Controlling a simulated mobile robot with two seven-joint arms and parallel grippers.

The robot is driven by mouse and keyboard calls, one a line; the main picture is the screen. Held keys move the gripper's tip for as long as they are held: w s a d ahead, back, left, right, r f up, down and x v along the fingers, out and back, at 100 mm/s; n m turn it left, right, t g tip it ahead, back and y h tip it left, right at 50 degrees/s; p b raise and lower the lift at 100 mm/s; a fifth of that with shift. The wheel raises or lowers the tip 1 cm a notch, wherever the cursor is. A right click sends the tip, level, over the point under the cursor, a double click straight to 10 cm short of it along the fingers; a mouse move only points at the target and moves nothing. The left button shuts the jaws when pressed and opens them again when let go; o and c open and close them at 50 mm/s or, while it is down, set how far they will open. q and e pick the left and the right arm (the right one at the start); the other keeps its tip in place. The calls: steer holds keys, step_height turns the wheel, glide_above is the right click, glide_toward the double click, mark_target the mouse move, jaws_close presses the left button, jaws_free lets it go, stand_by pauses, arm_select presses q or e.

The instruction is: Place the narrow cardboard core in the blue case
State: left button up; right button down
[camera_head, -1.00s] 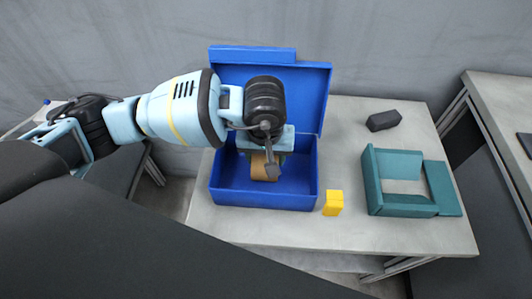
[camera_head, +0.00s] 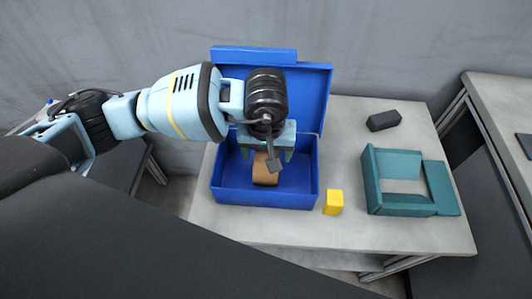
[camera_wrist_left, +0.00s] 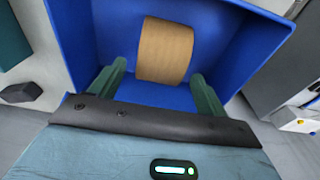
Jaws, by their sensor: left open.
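The brown cardboard core (camera_head: 264,174) lies inside the open blue case (camera_head: 300,198), on its floor. It also shows in the left wrist view as a tan cylinder (camera_wrist_left: 165,50) between the fingers, with a gap on each side. My left gripper (camera_head: 267,155) is open above the core, its green fingers spread and clear of it. In the left wrist view the two fingertips of my left gripper (camera_wrist_left: 160,72) stand on either side of the core's near end. Part of the core is hidden by my wrist in the head view. My right gripper is not in view.
A yellow block (camera_head: 333,203) stands just right of the case. A teal open box (camera_head: 400,206) and a dark grey block (camera_head: 384,120) lie further right on the grey table (camera_head: 280,232). The case lid (camera_head: 312,90) stands upright at the back.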

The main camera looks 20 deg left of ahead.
arm_select(q)
step_height(320, 180, up, 11)
steer(key=s, duration=0.1)
steer(key=shift+s+d, duration=0.15)
steer(key=shift+d, duration=0.05)
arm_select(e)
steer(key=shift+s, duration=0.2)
arm_select(q)
steer(key=shift+f, duration=0.1)
